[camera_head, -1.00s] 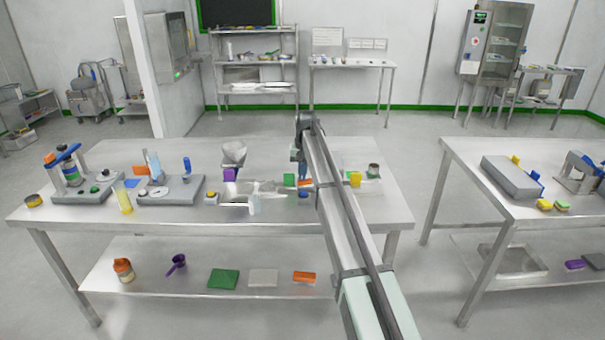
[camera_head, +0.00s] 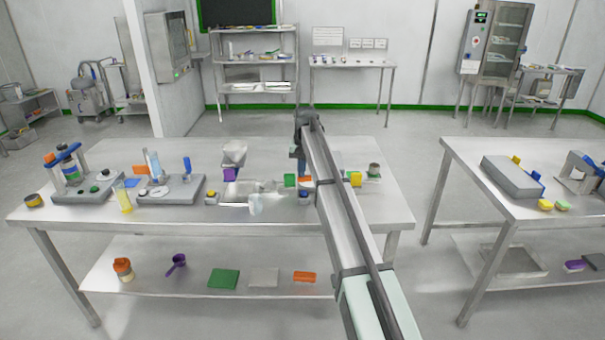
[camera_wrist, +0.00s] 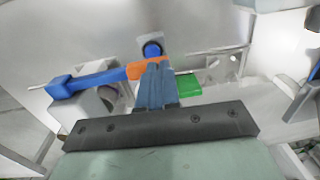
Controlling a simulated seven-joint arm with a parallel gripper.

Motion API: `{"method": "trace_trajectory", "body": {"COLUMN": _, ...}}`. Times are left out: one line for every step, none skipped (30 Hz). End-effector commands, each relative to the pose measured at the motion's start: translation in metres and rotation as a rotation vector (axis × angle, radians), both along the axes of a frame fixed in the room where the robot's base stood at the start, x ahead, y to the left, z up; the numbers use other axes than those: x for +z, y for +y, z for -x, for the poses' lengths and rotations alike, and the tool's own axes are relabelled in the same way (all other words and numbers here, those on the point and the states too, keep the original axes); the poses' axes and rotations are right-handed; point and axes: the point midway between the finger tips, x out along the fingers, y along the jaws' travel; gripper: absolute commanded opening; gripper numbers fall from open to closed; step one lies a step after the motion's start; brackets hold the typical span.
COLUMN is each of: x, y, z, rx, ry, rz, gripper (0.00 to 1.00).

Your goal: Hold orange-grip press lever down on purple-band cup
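In the wrist view a blue lever arm (camera_wrist: 95,80) runs in from the left to an orange grip (camera_wrist: 136,71), with a blue knob (camera_wrist: 152,50) just beyond. My gripper (camera_wrist: 156,66) has its fingers close together, at the orange grip and partly covering it. I cannot tell whether they touch or clasp it. In the head view my gripper is largely hidden behind my arm, over the right part of the left table. A purple piece (camera_head: 230,174) sits below a pale funnel-shaped vessel (camera_head: 234,152); I cannot make out a purple-band cup.
A press (camera_head: 65,165) with a blue lever stands at the table's left end, beside a grey station (camera_head: 172,188) and a yellow cylinder (camera_head: 123,197). A clear vessel (camera_head: 256,205) is near the front edge. A green piece (camera_wrist: 187,87) lies beside my fingers.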

Motion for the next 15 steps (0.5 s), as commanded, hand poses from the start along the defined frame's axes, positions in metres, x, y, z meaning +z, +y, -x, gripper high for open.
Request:
{"method": "trace_trajectory", "body": {"x": 0.011, "y": 0.002, "z": -0.001, "rx": 0.001, "ry": -0.002, "rz": -0.001, "gripper": 0.0}}
{"method": "trace_trajectory", "body": {"x": 0.017, "y": 0.003, "z": -0.001, "rx": 0.001, "ry": -0.004, "rz": -0.002, "gripper": 0.0}}
{"method": "trace_trajectory", "body": {"x": 0.026, "y": 0.004, "z": -0.001, "rx": 0.001, "ry": -0.007, "rz": -0.002, "gripper": 0.0}}
{"method": "trace_trajectory", "body": {"x": 0.032, "y": 0.004, "z": -0.002, "rx": 0.0, "ry": -0.008, "rz": -0.002, "gripper": 0.0}}
{"method": "trace_trajectory", "body": {"x": 0.038, "y": 0.005, "z": -0.002, "rx": 0.001, "ry": -0.007, "rz": -0.002, "gripper": 0.0}}
{"method": "trace_trajectory", "body": {"x": 0.046, "y": 0.006, "z": -0.002, "rx": 0.001, "ry": -0.007, "rz": -0.001, "gripper": 0.0}}
{"method": "trace_trajectory", "body": {"x": 0.053, "y": 0.007, "z": -0.003, "rx": 0.001, "ry": -0.008, "rz": -0.001, "gripper": 0.0}}
{"method": "trace_trajectory", "body": {"x": 0.059, "y": 0.008, "z": -0.003, "rx": 0.0, "ry": -0.01, "rz": -0.001, "gripper": 0.0}}
{"method": "trace_trajectory", "body": {"x": 0.067, "y": 0.009, "z": -0.003, "rx": -0.001, "ry": -0.01, "rz": -0.001, "gripper": 0.0}}
{"method": "trace_trajectory", "body": {"x": 0.072, "y": 0.01, "z": -0.003, "rx": -0.001, "ry": -0.009, "rz": -0.001, "gripper": 0.0}}
{"method": "trace_trajectory", "body": {"x": 0.078, "y": 0.01, "z": -0.003, "rx": -0.001, "ry": -0.009, "rz": -0.001, "gripper": 0.0}}
{"method": "trace_trajectory", "body": {"x": 0.085, "y": 0.011, "z": -0.003, "rx": -0.001, "ry": -0.01, "rz": -0.001, "gripper": 0.0}}
{"method": "trace_trajectory", "body": {"x": 0.09, "y": 0.012, "z": -0.004, "rx": -0.002, "ry": -0.011, "rz": -0.001, "gripper": 0.0}}
{"method": "trace_trajectory", "body": {"x": 0.095, "y": 0.012, "z": -0.004, "rx": -0.002, "ry": -0.011, "rz": -0.001, "gripper": 0.0}}
{"method": "trace_trajectory", "body": {"x": 0.1, "y": 0.013, "z": -0.003, "rx": -0.002, "ry": -0.011, "rz": 0.0, "gripper": 0.0}}
